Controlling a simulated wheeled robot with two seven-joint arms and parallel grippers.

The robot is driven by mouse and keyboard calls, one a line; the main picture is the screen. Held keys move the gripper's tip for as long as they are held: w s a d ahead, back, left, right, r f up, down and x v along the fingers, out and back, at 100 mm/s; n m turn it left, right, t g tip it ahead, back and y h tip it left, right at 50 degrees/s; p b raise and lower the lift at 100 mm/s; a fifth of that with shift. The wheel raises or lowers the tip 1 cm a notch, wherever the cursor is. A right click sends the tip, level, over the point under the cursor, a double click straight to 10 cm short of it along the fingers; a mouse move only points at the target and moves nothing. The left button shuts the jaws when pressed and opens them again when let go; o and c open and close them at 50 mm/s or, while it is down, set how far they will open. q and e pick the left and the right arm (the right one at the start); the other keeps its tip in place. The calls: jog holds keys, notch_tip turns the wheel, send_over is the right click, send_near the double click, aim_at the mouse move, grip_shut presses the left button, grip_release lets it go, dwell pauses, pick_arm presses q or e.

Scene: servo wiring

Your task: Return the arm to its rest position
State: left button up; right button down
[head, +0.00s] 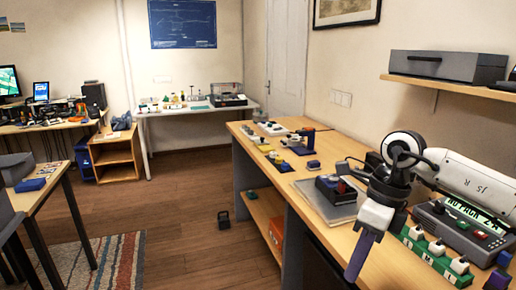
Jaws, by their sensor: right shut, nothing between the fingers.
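My right arm, with a white forearm, reaches in from the right edge over the wooden bench (262,136). My right gripper (359,262) hangs from it, pointing down, its purple fingers shut with nothing between them. It is in front of the bench's right part, left of a green strip (413,244) carrying several white parts. I cannot tell its exact height. A grey device with a lit display (466,236) stands behind the strip, partly covered by the arm. A dark box with a red part (333,190) rests on a grey tray (318,204). My left gripper is not in view.
A shelf (440,86) with a grey case (447,66) hangs above on the right. Bare floor (185,200) lies left of the bench.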

jog(key=s+a+f+g+y, duration=0.15)
jog(key=s+a+y, duration=0.25)
jog(key=a, duration=0.5)
jog(key=s+a+f+g+y, duration=0.15)
jog(key=s+a+y, duration=0.25)
jog(key=a, duration=0.5)
jog(key=a+r+m+t+y, duration=0.4)
jog(key=a+m+t+y, duration=0.3)
jog(key=m+y, duration=0.4)
jog(key=w+d+f+m+t+h, duration=0.2)
jog(key=d+f+m+t+h, duration=0.5)
jog(key=m, duration=0.5)
jog(key=w+d+f+m+t+h, duration=0.2)
jog(key=d+f+m+t+h, duration=0.5)
jog(key=m, duration=0.5)
jog(key=s+d+f+m+g+h, duration=0.2)
jog(key=s+d+f+m+g, duration=0.2)
jog(key=s+f, duration=0.5)
jog(key=s+d+f+m+g+h, duration=0.3)
jog(key=s+f, duration=0.6)
jog(key=f, duration=0.4)
jog(key=d+m+g, duration=0.1)
jog(key=d+m, duration=0.1)
jog(key=shift+s+d+f+m+g, duration=0.2)
jog(key=shift+s+m+g, duration=0.1)
jog(key=shift+s+g, duration=0.1)
